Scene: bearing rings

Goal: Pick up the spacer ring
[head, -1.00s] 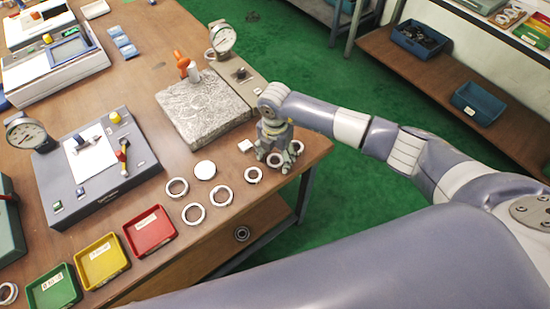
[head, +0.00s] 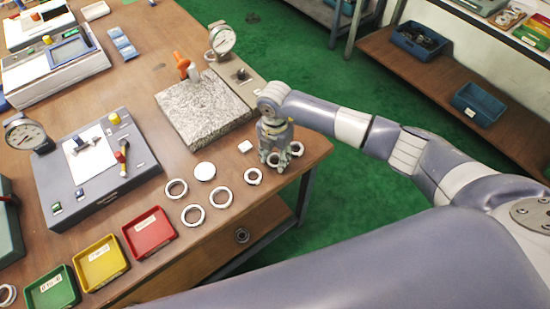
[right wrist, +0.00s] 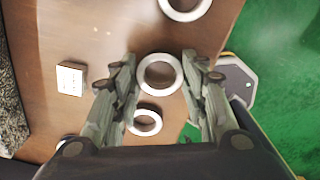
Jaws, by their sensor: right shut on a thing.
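A pale spacer ring (right wrist: 160,73) lies between the two fingers of my right gripper in the right wrist view. In the head view the same ring (head: 273,160) shows at the gripper's fingertips, low over the table's right corner. My right gripper (head: 275,158) points down and is shut on this ring, with a finger on each side of it. Part of the ring is hidden behind the fingers in the head view. My left gripper does not show in either view.
Another ring (head: 253,176) lies close on the left, and one (head: 297,148) close on the right near the table edge. A small white block (head: 245,146) and a granite plate (head: 205,115) are to the left. Several rings and a red tray (head: 150,231) lie nearer the front.

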